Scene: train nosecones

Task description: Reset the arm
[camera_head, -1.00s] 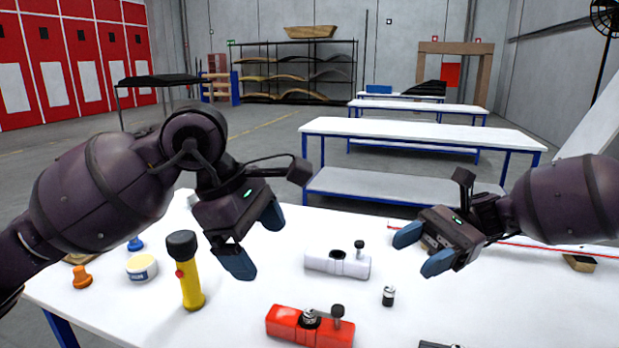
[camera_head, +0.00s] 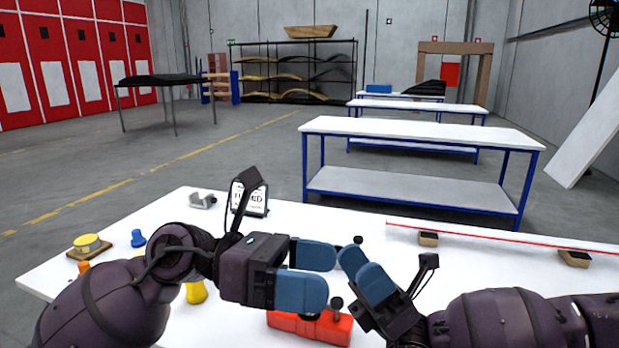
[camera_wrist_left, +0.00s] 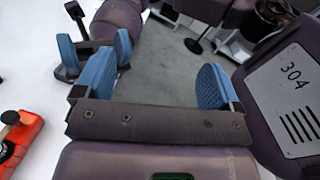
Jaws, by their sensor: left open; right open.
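My left gripper (camera_head: 314,274) is open and empty in the head view, its blue fingers pointing right over the white table (camera_head: 75,255). My right gripper (camera_head: 363,280) is open and empty, close beside the left fingertips; I cannot tell whether they touch. Both arms hang low over the front of the table. In the left wrist view my left gripper (camera_wrist_left: 155,85) shows its spread blue fingers with only grey floor between them. The right gripper's blue fingers (camera_wrist_left: 95,50) show there at the upper left.
A red block (camera_head: 285,322) lies below the grippers; it also shows in the left wrist view (camera_wrist_left: 22,138). A yellow torch (camera_head: 196,292) is mostly hidden by my left arm. A blue piece (camera_head: 138,238), a yellow roll (camera_head: 88,244) and a small sign (camera_head: 256,200) stand behind.

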